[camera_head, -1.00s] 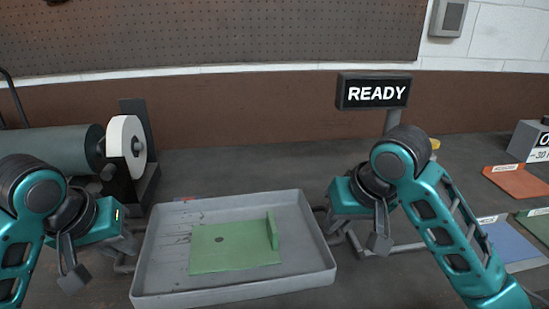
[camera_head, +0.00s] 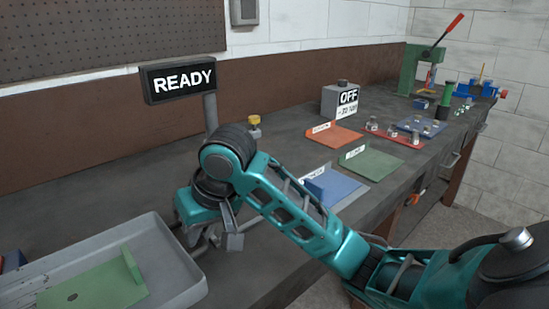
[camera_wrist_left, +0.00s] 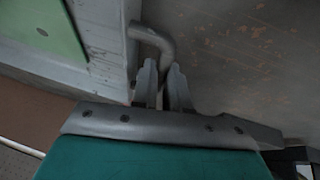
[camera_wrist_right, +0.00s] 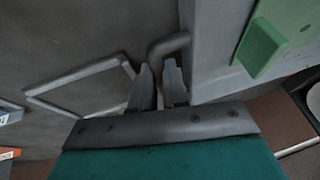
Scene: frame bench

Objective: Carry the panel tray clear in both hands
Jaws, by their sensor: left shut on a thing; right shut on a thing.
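The grey panel tray (camera_head: 150,262) is at the lower left of the head view, cut off by the frame edge. A green panel (camera_head: 95,288) with an upright flange lies inside it. My right gripper (camera_head: 207,236) is at the tray's right side. In the right wrist view its fingers (camera_wrist_right: 160,88) are shut on the tray's bent handle (camera_wrist_right: 170,44). In the left wrist view my left gripper (camera_wrist_left: 163,88) is shut on the handle (camera_wrist_left: 155,38) at the other side. The left gripper is outside the head view.
A READY sign (camera_head: 180,80) stands behind the tray. A green press (camera_head: 410,70) stands at the far end.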

